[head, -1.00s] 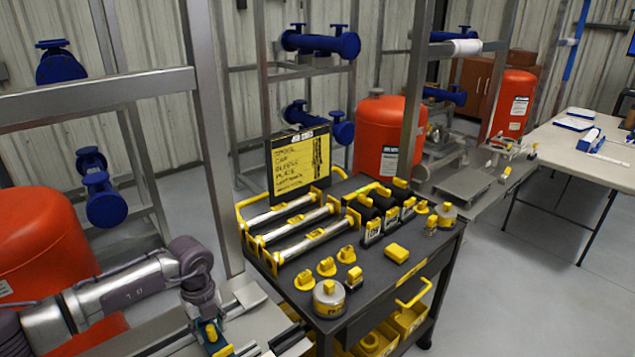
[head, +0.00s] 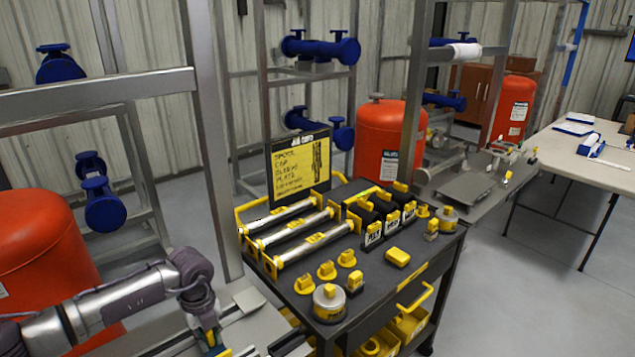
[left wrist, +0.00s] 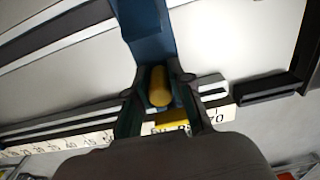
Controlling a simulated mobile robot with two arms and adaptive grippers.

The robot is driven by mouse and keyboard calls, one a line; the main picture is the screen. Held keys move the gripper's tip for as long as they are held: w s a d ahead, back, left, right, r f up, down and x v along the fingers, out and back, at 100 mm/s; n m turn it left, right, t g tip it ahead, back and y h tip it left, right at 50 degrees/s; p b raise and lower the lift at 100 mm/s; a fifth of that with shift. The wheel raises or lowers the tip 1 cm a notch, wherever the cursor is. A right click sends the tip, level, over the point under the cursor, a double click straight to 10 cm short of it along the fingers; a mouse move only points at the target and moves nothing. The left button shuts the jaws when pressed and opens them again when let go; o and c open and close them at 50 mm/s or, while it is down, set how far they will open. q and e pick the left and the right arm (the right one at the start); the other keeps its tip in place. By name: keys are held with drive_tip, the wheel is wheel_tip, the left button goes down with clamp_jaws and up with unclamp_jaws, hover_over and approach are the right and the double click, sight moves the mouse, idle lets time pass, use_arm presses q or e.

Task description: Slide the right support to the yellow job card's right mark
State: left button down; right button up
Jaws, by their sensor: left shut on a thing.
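My left gripper (head: 211,332) is low at the bottom of the head view, over a grey metal rail. In the left wrist view its fingers (left wrist: 160,100) are shut around a yellow knob (left wrist: 159,86) on a blue support (left wrist: 145,32). In the head view only a small blue and yellow part of the support shows under the gripper. The yellow job card (head: 301,165) stands upright in a black frame at the back of the cart; its small print is not readable. My right gripper is not in view.
A numbered scale (left wrist: 65,144) runs along the rail, and a dark block (left wrist: 267,88) lies right of the gripper. The black cart (head: 400,285), holding silver spools and yellow-topped parts, stands just right of the rail. Orange tanks (head: 40,240) and steel posts stand around.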

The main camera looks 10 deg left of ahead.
use_arm(q)
drive_tip(key=shift+s+a, duration=0.15)
drive_tip(key=shift+s+a+p, duration=0.5)
drive_tip(key=shift+s+a, duration=0.4)
drive_tip(key=shift+s, duration=0.15)
drive_tip(key=shift+s+a, duration=0.15)
drive_tip(key=shift+s, duration=0.05)
drive_tip(key=shift+a, duration=0.1)
drive_tip(key=shift+s+a+p, duration=0.35)
drive_tip(key=shift+s+a, duration=0.2)
drive_tip(key=shift+s, duration=0.2)
drive_tip(key=shift+s+a, duration=0.5)
drive_tip(key=shift+s, duration=0.1)
drive_tip(key=shift+s+a, duration=0.1)
